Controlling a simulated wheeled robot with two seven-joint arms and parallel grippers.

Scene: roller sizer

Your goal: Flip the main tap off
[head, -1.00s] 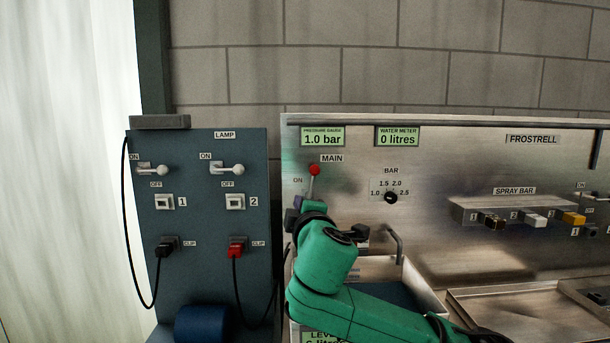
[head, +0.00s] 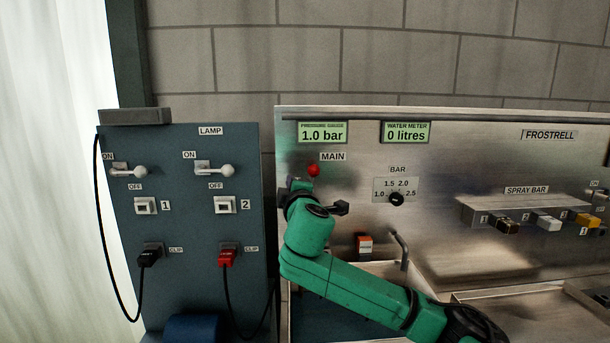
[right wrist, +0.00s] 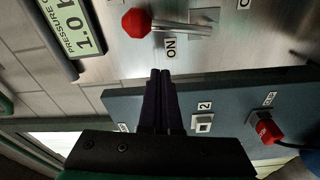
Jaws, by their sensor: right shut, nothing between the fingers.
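The main tap is a metal lever with a red knob (head: 313,170), under the MAIN label on the steel panel. Its knob is uppermost; its lower part is hidden behind my right arm in the head view. In the right wrist view the red knob (right wrist: 136,23) and metal lever (right wrist: 185,29) show clear, beside the ON label (right wrist: 171,47). My right gripper (right wrist: 160,74) is shut and empty, its fingertips just beyond the ON label from the lever, apart from the knob in the picture. In the head view the right gripper (head: 298,186) is mostly hidden by its wrist. My left gripper is out of view.
The blue lamp panel (head: 185,290) with two switches and clips stands close on the left. A BAR dial (head: 396,198) and a spout (head: 402,248) are right of the tap. The pressure gauge (head: 323,132) above reads 1.0 bar.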

